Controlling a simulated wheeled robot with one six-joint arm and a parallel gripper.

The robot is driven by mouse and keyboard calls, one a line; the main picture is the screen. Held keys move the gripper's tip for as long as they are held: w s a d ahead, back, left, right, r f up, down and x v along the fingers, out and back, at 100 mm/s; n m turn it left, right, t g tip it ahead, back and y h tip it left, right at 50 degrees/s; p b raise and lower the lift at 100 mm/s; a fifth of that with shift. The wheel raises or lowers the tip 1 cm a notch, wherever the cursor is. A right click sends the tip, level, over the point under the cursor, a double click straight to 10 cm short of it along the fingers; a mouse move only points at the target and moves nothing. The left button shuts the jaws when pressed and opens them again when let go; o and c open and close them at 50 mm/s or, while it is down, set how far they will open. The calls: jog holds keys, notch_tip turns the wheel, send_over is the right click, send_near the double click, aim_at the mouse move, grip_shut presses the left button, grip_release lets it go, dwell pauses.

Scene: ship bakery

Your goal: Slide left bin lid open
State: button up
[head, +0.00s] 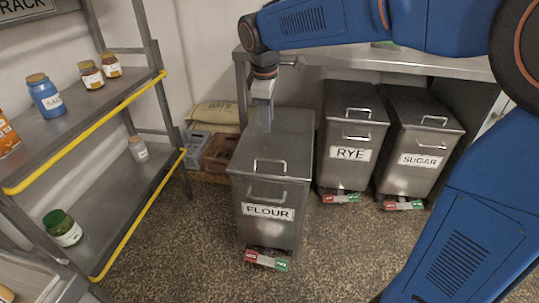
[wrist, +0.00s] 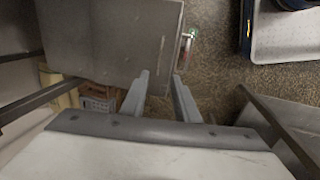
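The left bin (head: 268,222) is a steel bin labelled FLOUR, standing forward of the other bins. Its flat grey lid (head: 285,140) covers the top, with a bar handle (head: 270,161) near the front edge. A second handle (head: 267,193) is on the front face. My gripper (head: 265,122) is above the lid's rear left part in the head view, pointing down, behind the bar handle. In the wrist view, the fingers of my gripper (wrist: 161,75) are apart with nothing between them, and the lid (wrist: 110,40) lies beyond them. Whether a fingertip touches the lid cannot be told.
Bins labelled RYE (head: 348,145) and SUGAR (head: 415,150) stand to the right, partly under a steel counter (head: 430,65). Crates (head: 220,152) and a sack (head: 215,112) are behind left. A shelf (head: 75,130) with jars stands at left. The floor in front is clear.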

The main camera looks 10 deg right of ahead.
jog(key=w+f, duration=0.1)
jog(key=f, duration=0.4)
jog(key=w+f, duration=0.1)
jog(key=f, duration=0.4)
jog(key=w+d+f, duration=0.1)
jog(key=f, duration=0.5)
jog(key=shift+f, duration=0.1)
grip_shut()
